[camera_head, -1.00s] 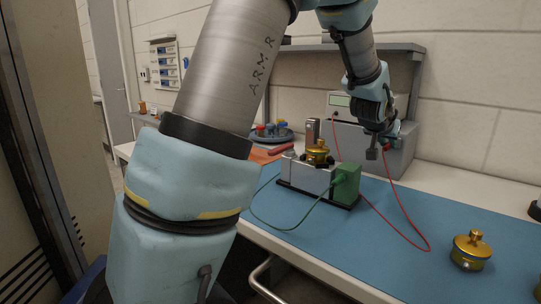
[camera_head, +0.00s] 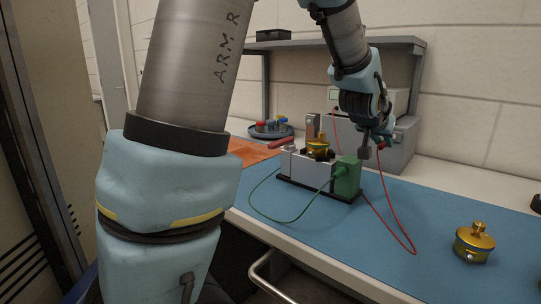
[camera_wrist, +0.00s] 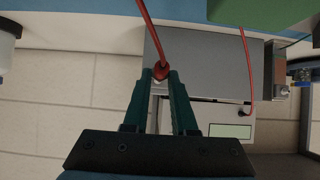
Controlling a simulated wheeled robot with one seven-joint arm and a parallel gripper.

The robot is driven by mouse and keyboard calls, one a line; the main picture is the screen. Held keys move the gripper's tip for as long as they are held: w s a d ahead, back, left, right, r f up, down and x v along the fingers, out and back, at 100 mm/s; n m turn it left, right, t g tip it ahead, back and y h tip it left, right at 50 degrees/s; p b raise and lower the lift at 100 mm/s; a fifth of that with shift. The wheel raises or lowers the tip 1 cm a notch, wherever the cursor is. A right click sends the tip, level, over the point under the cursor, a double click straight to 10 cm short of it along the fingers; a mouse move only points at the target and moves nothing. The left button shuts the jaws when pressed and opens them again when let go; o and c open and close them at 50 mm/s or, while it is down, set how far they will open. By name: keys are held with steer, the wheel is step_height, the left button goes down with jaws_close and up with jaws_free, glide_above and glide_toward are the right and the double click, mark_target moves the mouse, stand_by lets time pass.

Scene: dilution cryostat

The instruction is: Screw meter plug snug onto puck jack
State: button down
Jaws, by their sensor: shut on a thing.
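My gripper (camera_head: 374,147) is raised over the back of the blue mat, just right of the grey fixture. It is shut on the red meter plug (camera_head: 382,146). In the wrist view, the red plug (camera_wrist: 160,70) sits between my green fingertips (camera_wrist: 161,76), with its red lead running up. A gold puck (camera_head: 318,148) sits on top of the grey fixture (camera_head: 305,173), left of my gripper and apart from the plug. Its jack is too small to make out. The grey meter (camera_head: 390,148) stands behind; its display (camera_wrist: 230,131) shows in the wrist view.
A green block (camera_head: 347,178) with a green cable is at the fixture's right end. The red lead (camera_head: 401,236) loops over the blue mat (camera_head: 420,215). Another gold puck (camera_head: 474,243) stands at the right front. A round tray (camera_head: 271,133) is at the back left.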

steer(key=shift+w+a+n+g+h, duration=0.15)
steer(key=shift+w+n+g+h, duration=0.05)
steer(key=shift+n+g+h, duration=0.1)
steer(key=shift+s+p, duration=0.1)
steer(key=shift+p, duration=0.25)
steer(key=shift+n+g+h+p, duration=0.3)
steer(key=shift+n+p, duration=0.1)
steer(key=shift+p, duration=1.95)
steer(key=shift+w+a+n+g+h+p, duration=0.15)
steer(key=shift+n+g+h+p, duration=0.45)
steer(key=shift+p, duration=2.55)
steer(key=shift+w+a+f+n+g+h+p, duration=0.15)
steer(key=shift+n+h+p, duration=0.45)
steer(key=shift+p, duration=0.6)
steer(key=shift+w+f+n+g+h+p, duration=0.15)
steer(key=shift+n+h+p, duration=0.4)
steer(key=shift+p, duration=0.6)
steer(key=shift+s, duration=0.15)
